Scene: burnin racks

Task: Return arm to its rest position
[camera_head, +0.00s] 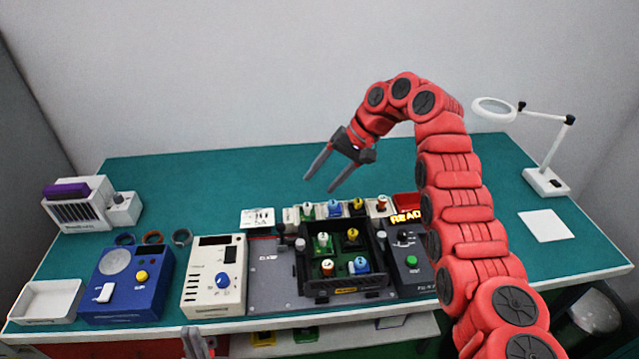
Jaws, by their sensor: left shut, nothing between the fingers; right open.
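My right arm (455,210), red and segmented, rises from the bottom right and bends over toward the left. Its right gripper (326,177) is open and empty, with two grey fingers apart. It hangs above the teal table, behind the black tray and the row of small parts. My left gripper (197,343) shows only as grey fingertips at the bottom edge, in front of the table. It is shut and holds nothing; the rest of my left arm is out of view.
The black tray (348,291) holds several coloured parts. A black control box (411,262), cream box (212,279), blue box (126,284) and white tray (47,301) line the front. A magnifier lamp (545,180) stands right. The table's back left (200,180) is clear.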

